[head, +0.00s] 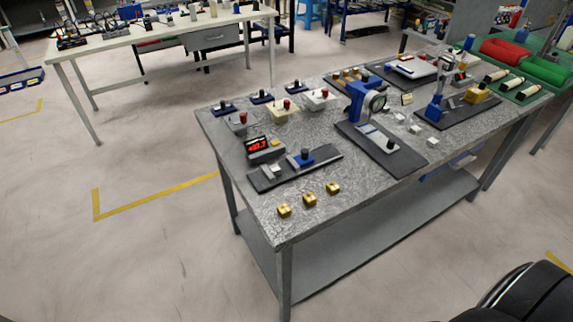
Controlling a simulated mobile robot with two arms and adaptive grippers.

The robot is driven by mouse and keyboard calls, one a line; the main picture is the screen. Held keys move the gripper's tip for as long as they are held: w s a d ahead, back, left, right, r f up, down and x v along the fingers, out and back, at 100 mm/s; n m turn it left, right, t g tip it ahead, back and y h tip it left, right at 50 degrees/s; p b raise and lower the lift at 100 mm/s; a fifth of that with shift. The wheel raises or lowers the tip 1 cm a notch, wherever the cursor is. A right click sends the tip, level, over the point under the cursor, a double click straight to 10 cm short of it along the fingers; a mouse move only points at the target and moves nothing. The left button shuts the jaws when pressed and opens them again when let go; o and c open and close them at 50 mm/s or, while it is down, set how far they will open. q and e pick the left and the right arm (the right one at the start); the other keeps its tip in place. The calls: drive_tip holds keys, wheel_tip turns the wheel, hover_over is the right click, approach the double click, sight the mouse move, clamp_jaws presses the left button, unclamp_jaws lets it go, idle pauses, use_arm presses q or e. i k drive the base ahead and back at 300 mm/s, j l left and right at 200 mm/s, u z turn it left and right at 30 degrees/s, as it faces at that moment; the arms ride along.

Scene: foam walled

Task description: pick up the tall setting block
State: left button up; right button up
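Several small blocks stand on the grey metal workbench (222,134), and I cannot tell which is the tall setting block. A row of brass blocks, including a left one (284,211), a middle one (310,200) and a right one (333,188), sits near the front left edge. Small pale blocks, one of them nearest the front (432,142), lie right of the blue dial gauge stand (357,99). Neither of my grippers is in view.
A digital readout (258,145) and a dark plate with a blue slide (301,157) lie behind the brass blocks. Red-knobbed blocks (283,110) stand farther back. A second white table (140,34) stands behind left. Open floor lies left of the workbench.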

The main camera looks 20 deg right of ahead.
sight(275, 170)
drive_tip(key=l+z, duration=0.45)
drive_tip(key=l, duration=0.15)
drive_tip(key=l+z, duration=0.4)
drive_tip(key=l, duration=0.25)
